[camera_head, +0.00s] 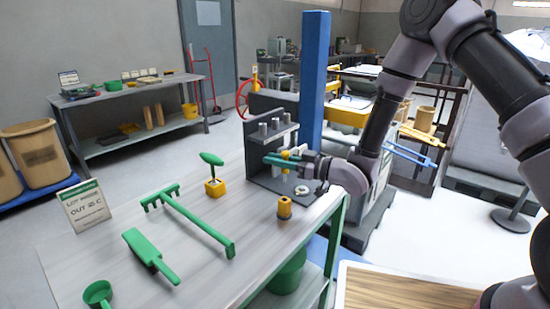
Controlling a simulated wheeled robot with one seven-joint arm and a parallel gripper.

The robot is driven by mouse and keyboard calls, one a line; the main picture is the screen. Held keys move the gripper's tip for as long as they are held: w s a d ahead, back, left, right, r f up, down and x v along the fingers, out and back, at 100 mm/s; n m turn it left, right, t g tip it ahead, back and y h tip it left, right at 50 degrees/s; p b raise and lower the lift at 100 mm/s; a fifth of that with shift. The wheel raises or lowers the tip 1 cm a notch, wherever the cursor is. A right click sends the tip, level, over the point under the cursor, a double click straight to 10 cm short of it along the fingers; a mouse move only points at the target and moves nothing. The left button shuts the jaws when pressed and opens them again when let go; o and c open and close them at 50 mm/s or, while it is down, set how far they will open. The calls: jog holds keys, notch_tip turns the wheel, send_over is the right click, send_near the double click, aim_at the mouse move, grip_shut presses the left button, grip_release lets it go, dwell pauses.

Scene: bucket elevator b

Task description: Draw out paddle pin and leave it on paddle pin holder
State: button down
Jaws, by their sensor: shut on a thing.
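My gripper (295,158) is at the grey stand (258,152) on the far right end of the bench. It is shut on a green piece (277,161) that reaches from the fingers toward the stand's upright plate; this appears to be the paddle pin. The fingers and wrist hide part of it, and I cannot tell how deep it sits in the stand. A yellow block with a dark top (284,207) stands near the bench's right edge; it may be the paddle pin holder. Another yellow block (215,188) carries an upright green paddle-shaped handle (211,158).
A green rake (190,216), green scraper (148,255), green cup (98,294) and sign (84,205) occupy the bench (115,227). Grey cylinders top the stand, and a white ring (302,190) lies by its base. A blue post (314,80) rises behind.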

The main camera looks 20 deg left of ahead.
jog(key=shift+f, duration=2.55)
jog(key=shift+f, duration=2.25)
jog(key=c, duration=0.7)
grip_release()
jog(key=d, duration=0.3)
jog(key=s+d, duration=0.1)
jog(key=d, duration=0.6)
jog(key=shift+s+d, duration=0.2)
jog(key=shift+d, duration=0.2)
